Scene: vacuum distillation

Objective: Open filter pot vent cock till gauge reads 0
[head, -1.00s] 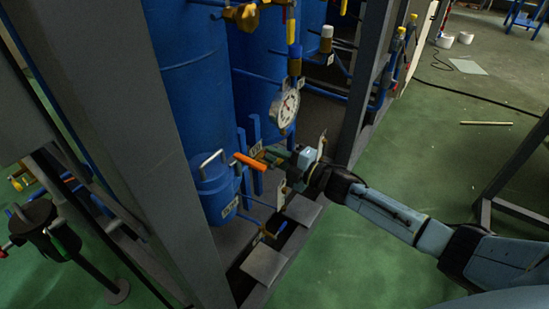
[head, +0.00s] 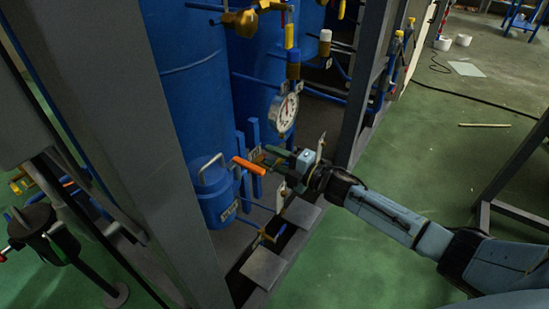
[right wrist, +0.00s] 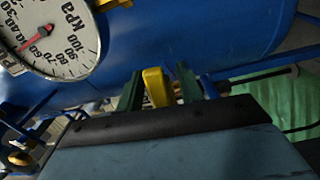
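The blue filter pot (head: 216,195) with a metal handle stands at the foot of the rack. An orange lever (head: 248,166) sticks out beside it on brass fittings. The round white gauge (head: 284,112) hangs above; in the right wrist view the gauge (right wrist: 48,36) shows a kPa dial with a red needle off to the lower left, exact reading unclear. My right gripper (head: 276,155) is beside the brass fittings. In the right wrist view its green fingers (right wrist: 158,88) stand either side of a yellow handle (right wrist: 155,87), with visible gaps. My left gripper is not in view.
A grey rack post (head: 122,130) stands left of the pot. Blue pipes and a large blue vessel (head: 185,75) are behind. Grey plates (head: 264,268) lie below my right gripper.

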